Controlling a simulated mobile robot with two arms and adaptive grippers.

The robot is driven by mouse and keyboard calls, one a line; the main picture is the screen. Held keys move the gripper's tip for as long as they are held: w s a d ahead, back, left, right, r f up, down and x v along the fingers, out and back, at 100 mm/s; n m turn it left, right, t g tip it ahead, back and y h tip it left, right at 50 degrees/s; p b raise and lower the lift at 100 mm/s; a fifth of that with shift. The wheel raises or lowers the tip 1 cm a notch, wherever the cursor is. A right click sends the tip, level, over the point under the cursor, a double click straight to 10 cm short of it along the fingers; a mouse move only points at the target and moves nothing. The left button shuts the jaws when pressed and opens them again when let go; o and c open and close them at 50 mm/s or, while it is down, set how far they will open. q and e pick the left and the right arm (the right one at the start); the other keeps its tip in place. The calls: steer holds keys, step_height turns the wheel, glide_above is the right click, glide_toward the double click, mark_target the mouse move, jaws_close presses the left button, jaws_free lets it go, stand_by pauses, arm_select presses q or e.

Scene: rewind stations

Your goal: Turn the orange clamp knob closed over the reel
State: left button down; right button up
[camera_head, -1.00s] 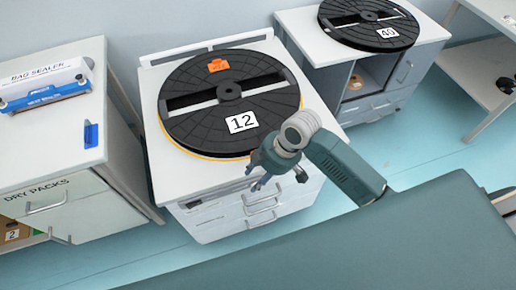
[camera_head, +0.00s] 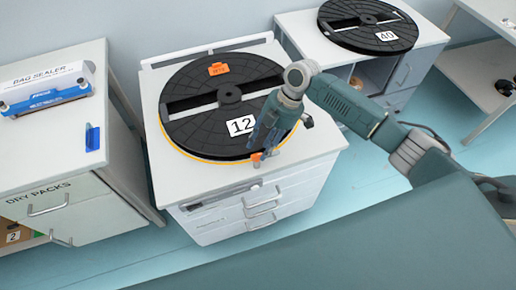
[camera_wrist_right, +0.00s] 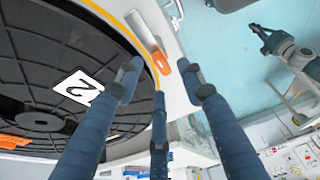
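The black reel (camera_head: 205,128) marked 12 lies flat on the white cabinet top, with a yellow-orange rim under it. The small orange clamp knob (camera_head: 256,157) is at the reel's front edge; it also shows in the right wrist view (camera_wrist_right: 184,66). My right gripper (camera_head: 262,142) is over the front right of the reel, fingers pointing down near the knob. In the right wrist view its fingers (camera_wrist_right: 163,85) are spread and empty, with the knob beyond the gap. A teal arm, likely my left, ends in a dark gripper (camera_wrist_right: 266,36) there; its fingers are unclear.
An orange tag (camera_head: 218,69) lies on the reel's far side. Drawers (camera_head: 262,201) are below the reel. Another reel (camera_head: 340,35), marked 40, sits on a cabinet behind. A bag sealer (camera_head: 45,92) stands on the left cabinet. The floor in front is clear.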

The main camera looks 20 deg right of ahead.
mark_target(257, 154)
steer(key=shift+x, duration=1.55)
steer(key=shift+c, duration=0.3)
jaws_close()
